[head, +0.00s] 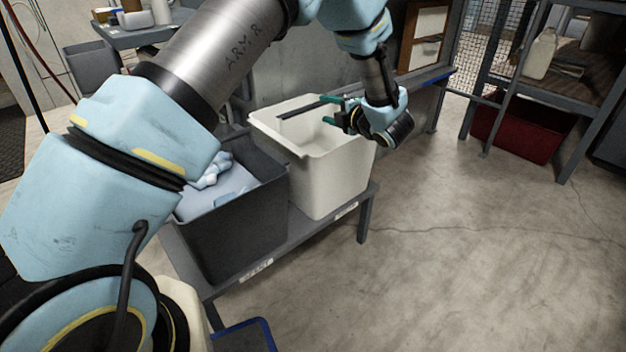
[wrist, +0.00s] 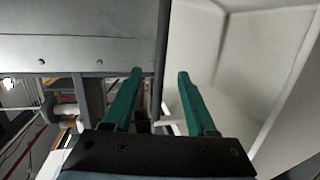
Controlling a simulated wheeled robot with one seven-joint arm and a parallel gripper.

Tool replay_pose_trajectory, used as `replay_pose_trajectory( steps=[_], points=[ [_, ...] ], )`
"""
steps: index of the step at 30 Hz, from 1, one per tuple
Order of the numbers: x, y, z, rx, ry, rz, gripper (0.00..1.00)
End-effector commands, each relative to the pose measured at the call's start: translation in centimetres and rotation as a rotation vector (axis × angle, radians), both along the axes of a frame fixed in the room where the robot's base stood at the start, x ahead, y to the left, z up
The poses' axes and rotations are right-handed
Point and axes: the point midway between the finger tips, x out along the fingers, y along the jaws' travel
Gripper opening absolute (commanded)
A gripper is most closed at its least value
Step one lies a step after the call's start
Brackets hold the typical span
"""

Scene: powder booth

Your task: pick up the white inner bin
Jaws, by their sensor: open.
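The white inner bin (head: 330,178) stands upright on a low grey bench, its open top facing up. It has a pale rim and is hollow inside. My gripper (head: 327,109) is open, its two green fingers apart over the bin's far right part near the rim. In the wrist view my gripper (wrist: 160,74) shows empty between the fingertips, with the white bin's inside (wrist: 250,65) to the right. A dark edge lies beyond the gap between the fingers. I cannot tell whether either finger touches the rim.
A dark grey bin (head: 235,225) with pale cloths stands close left of the white bin on the same bench (head: 225,286). A rack with a white jug (head: 540,53) and a red bin (head: 515,130) is at the right. The concrete floor (head: 460,240) at right is clear.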

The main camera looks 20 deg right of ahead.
Motion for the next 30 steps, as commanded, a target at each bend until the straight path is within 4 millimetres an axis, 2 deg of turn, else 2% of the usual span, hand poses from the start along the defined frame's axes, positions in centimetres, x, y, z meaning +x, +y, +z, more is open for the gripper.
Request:
replay_pose_trajectory(
  steps=[5, 12, 19, 27, 30],
  points=[
    [0.9, 0.2, -0.5, -0.007, -0.008, 0.014, 0.57],
    [4.4, 0.7, -1.3, -0.005, -0.007, 0.013, 0.57],
    [6.1, 0.9, -1.6, -0.005, -0.007, 0.011, 0.57],
    [9.7, 1.4, -2.5, -0.005, -0.007, 0.010, 0.57],
    [10.2, 1.5, -2.5, -0.005, -0.008, 0.009, 0.57]
  ],
)
